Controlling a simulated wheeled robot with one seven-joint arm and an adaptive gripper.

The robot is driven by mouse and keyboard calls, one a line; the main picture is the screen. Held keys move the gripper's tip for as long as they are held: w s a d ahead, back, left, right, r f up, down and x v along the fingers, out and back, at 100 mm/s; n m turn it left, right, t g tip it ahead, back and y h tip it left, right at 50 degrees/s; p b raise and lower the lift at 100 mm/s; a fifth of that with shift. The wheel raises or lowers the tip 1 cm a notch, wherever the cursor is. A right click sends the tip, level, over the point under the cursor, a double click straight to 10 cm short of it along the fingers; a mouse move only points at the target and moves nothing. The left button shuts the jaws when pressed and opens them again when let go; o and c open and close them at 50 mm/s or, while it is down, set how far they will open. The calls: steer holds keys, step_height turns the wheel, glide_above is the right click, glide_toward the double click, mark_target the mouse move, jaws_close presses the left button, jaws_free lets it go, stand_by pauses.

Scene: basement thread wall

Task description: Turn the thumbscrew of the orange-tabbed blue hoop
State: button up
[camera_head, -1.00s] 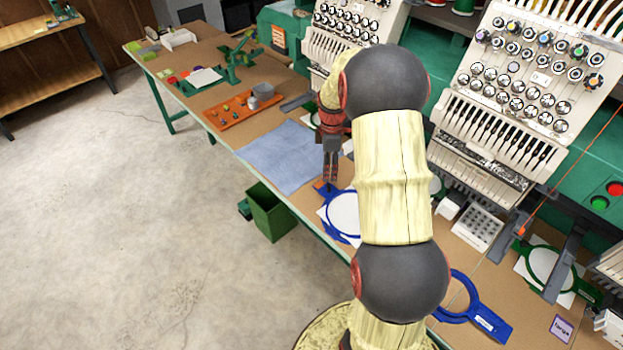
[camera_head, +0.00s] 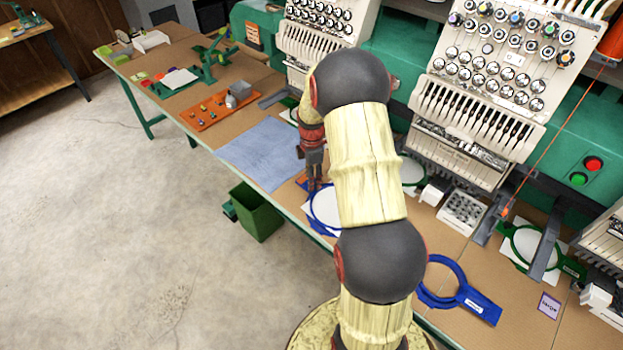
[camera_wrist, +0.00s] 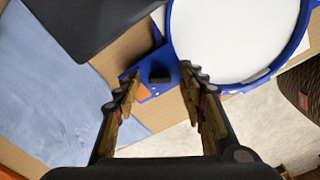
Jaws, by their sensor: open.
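The orange-tabbed blue hoop (camera_head: 325,222) lies near the front edge of the table with white material inside its ring. Its ring also shows in the wrist view (camera_wrist: 297,40). The orange tab (camera_wrist: 140,91) and a small dark block (camera_wrist: 160,75), apparently the thumbscrew, sit on the hoop's blue bracket. My gripper (camera_head: 314,184) points down over that bracket. In the wrist view my gripper (camera_wrist: 160,94) is open, with one finger on each side of the dark block. I cannot tell whether either finger touches it.
A second blue hoop (camera_head: 470,303) lies to the right. A blue cloth (camera_head: 262,152) lies to the left, beyond it an orange tray (camera_head: 214,111). Embroidery machines (camera_head: 480,110) stand along the back. A green bin (camera_head: 256,212) stands on the floor below the table's front edge.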

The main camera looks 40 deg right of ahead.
jaws_close()
stand_by(0.5)
